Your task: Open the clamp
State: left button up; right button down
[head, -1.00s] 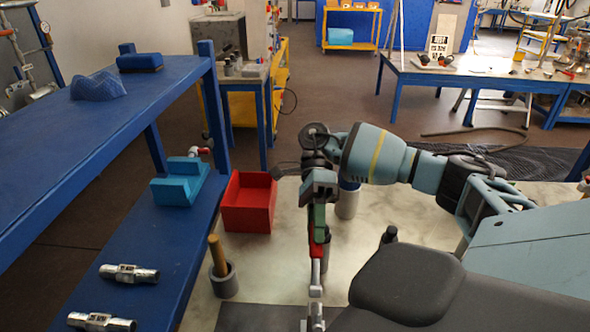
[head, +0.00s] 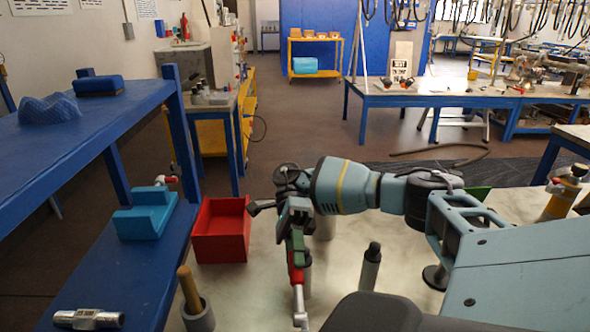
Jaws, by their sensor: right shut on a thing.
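My right gripper (head: 297,238) points down near the middle of the head view. It is shut on a slim red-handled tool (head: 297,274) with a silver lower end, which hangs nearly upright over the pale bench. The fingers partly hide its upper part. I cannot make out a clamp for certain in this view. My left gripper is not in view.
A red bin (head: 222,230) stands left of the gripper, beside a blue shelf (head: 75,145). The shelf holds a light-blue block (head: 146,213) and a silver metal piece (head: 88,319). A grey pot (head: 197,315) with a wooden handle and a grey cylinder (head: 370,268) stand on the bench.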

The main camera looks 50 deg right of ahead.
jog(key=c, duration=1.2)
grip_release()
jog(key=shift+r, duration=0.15)
